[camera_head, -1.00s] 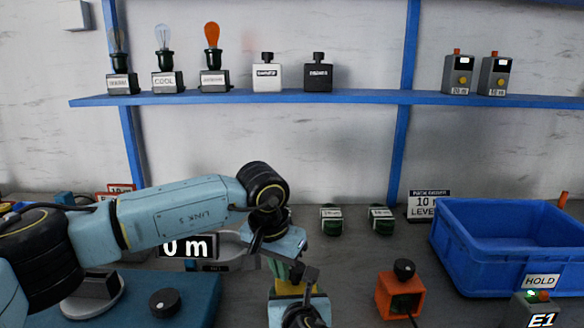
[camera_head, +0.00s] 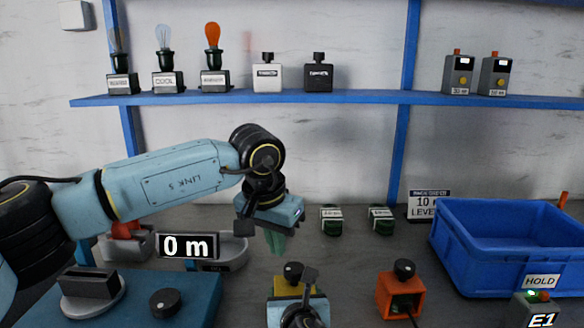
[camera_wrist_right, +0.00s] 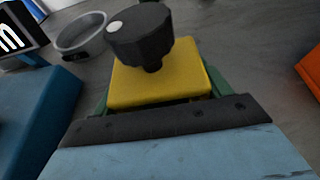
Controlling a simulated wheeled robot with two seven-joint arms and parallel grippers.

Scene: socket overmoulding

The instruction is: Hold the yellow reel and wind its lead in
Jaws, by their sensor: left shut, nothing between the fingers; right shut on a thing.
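The yellow reel (camera_head: 316,292) stands on the bench at the bottom middle of the head view, partly hidden by my right gripper (camera_head: 298,300). In the right wrist view the yellow reel (camera_wrist_right: 160,85) fills the middle, with a black knob (camera_wrist_right: 140,35) with a white dot on top. My right gripper (camera_wrist_right: 155,108) is shut on the yellow reel, its green fingers on either side. My left gripper (camera_head: 275,242) is shut and empty, above and left of the reel, apart from it. The lead of the yellow reel cannot be made out.
An orange reel (camera_head: 400,297) with a black knob stands to the right. A "0 m" display (camera_head: 188,246) and a grey dish (camera_head: 233,252) stand left. A blue bin (camera_head: 480,255) is at the right. Two green items (camera_head: 331,220) lie behind. A blue shelf (camera_head: 350,97) runs above.

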